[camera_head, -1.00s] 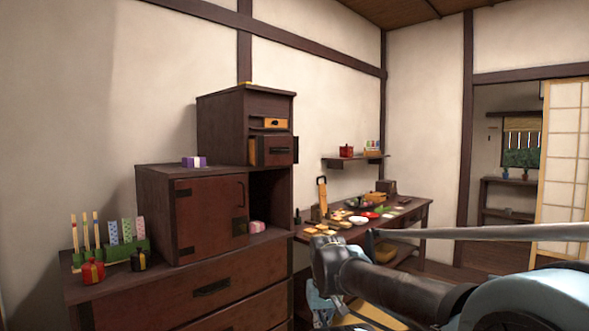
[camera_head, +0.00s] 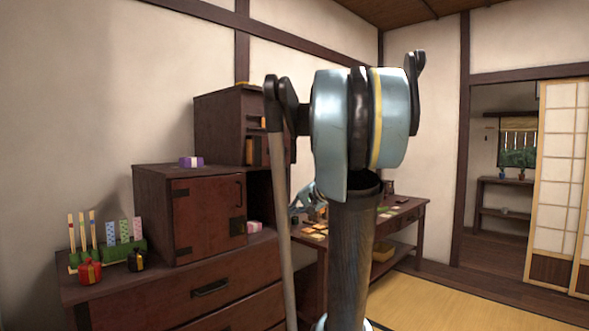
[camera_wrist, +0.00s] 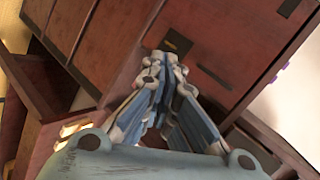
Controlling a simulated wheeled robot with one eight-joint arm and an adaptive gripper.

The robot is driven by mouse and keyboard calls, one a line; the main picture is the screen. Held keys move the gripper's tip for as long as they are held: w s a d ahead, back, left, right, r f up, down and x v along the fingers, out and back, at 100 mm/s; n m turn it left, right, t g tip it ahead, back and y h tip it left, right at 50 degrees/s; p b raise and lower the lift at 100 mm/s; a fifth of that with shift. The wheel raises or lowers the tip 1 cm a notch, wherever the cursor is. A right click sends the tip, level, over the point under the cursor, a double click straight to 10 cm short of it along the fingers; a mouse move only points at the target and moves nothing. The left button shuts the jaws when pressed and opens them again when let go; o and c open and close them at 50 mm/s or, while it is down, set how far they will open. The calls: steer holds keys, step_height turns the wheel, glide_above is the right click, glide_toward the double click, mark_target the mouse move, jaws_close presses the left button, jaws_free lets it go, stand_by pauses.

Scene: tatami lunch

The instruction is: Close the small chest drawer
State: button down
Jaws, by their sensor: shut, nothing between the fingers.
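The small chest (camera_head: 222,125) stands on top of the cabinet, left of centre in the head view. Its lower small drawer (camera_head: 249,151) juts out, with a light wood side showing. My raised arm hides part of its dark front. A sliver of the upper compartment (camera_head: 262,122) shows above it. In the wrist view my gripper (camera_wrist: 158,62) is shut and empty, its blue fingers together at the tips. It is in front of red-brown wooden furniture with dark metal fittings; I cannot clearly pick out the small drawer there.
The low cabinet (camera_head: 205,220) stands on a wide chest (camera_head: 165,300). A purple box (camera_head: 191,162), red pouch (camera_head: 89,271) and green stick holder (camera_head: 110,250) sit on them. A table (camera_head: 412,208) with small items is at the right. Open tatami (camera_head: 455,300) lies further right.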

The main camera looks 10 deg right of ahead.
steer(key=w+d+r+m+t+y, duration=0.1)
steer(key=w+d+r+m+t, duration=0.25)
steer(key=w+d+r, duration=0.55)
steer(key=w+d+r+m+t+y, duration=0.15)
steer(key=w+d+r+t, duration=0.25)
steer(key=w+d+r, duration=0.45)
steer(key=f+x, duration=0.2)
steer(key=x, duration=0.6)
steer(key=f+x, duration=0.1)
steer(key=x, duration=0.6)
steer(key=shift+w+a+f, duration=0.3)
steer(key=shift+a+f, duration=0.1)
steer(key=shift+a, duration=0.1)
steer(key=shift+h, duration=0.25)
steer(key=x, duration=0.2)
steer(key=shift+w+a, duration=0.15)
steer(key=shift+w, duration=0.1)
steer(key=shift+s, duration=0.1)
